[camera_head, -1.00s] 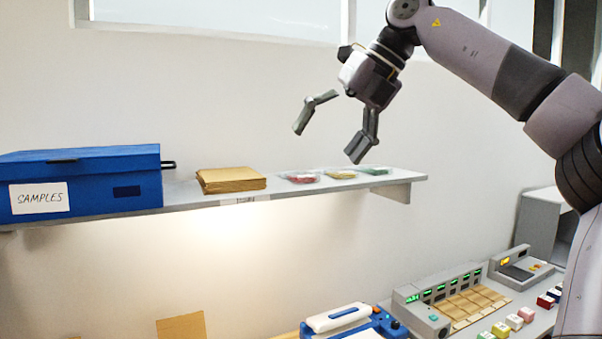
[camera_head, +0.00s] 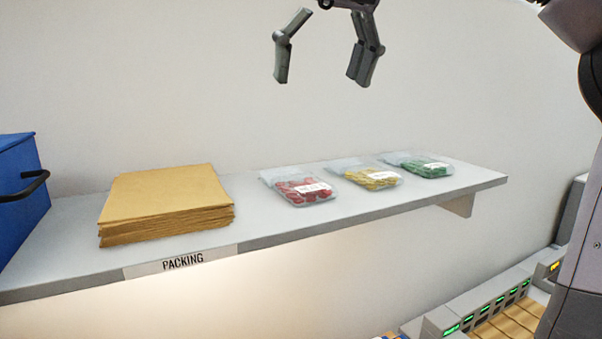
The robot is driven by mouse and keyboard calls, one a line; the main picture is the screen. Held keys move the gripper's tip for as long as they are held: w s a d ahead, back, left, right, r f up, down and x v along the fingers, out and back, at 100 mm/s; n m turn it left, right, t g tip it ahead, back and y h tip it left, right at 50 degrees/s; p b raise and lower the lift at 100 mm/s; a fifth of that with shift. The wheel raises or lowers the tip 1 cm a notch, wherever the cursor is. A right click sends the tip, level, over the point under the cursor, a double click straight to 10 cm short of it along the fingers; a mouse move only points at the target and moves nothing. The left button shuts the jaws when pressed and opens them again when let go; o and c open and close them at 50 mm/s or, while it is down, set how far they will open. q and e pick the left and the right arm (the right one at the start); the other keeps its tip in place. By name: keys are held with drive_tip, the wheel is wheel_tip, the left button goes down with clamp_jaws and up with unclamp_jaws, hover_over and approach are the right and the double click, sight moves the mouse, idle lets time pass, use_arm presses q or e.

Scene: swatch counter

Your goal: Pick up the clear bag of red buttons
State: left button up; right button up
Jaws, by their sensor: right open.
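The clear bag of red buttons (camera_head: 304,189) lies flat on the wall shelf (camera_head: 75,240), with a white label on it. It is the leftmost of three clear bags. My right gripper (camera_head: 322,82) is open and empty, pointing down, well above the shelf and roughly over the red bag in the picture. Its fingers are apart and touch nothing. My left gripper is not in view.
A clear bag of yellow buttons (camera_head: 371,178) and one of green buttons (camera_head: 424,167) lie to the right. A stack of brown envelopes (camera_head: 165,205) and a blue box (camera_head: 18,195) are on the left. A grey device (camera_head: 490,312) stands below.

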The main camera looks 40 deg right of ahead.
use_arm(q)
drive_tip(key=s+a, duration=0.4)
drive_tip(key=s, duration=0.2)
use_arm(e)
approach(300, 181)
drive_tip(key=shift+w+d+f+p, duration=0.3)
drive_tip(key=shift+w+f+p, duration=0.1)
drive_tip(key=shift+w+f, duration=0.15)
drive_tip(key=shift+x, duration=1.05)
drive_tip(key=shift+a+f+p, duration=0.1)
drive_tip(key=shift+f+p, duration=0.1)
drive_tip(key=shift+p, duration=0.25)
drive_tip(key=p+x, duration=0.2)
drive_tip(key=x, duration=0.2)
drive_tip(key=shift+s+f, duration=0.15)
drive_tip(key=shift+f, duration=0.05)
drive_tip(key=shift+d+f, duration=0.25)
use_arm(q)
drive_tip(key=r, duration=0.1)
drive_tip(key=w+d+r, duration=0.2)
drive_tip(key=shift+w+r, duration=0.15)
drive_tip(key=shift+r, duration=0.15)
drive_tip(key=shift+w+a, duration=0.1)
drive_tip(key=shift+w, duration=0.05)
use_arm(e)
drive_tip(key=shift+a, duration=0.2)
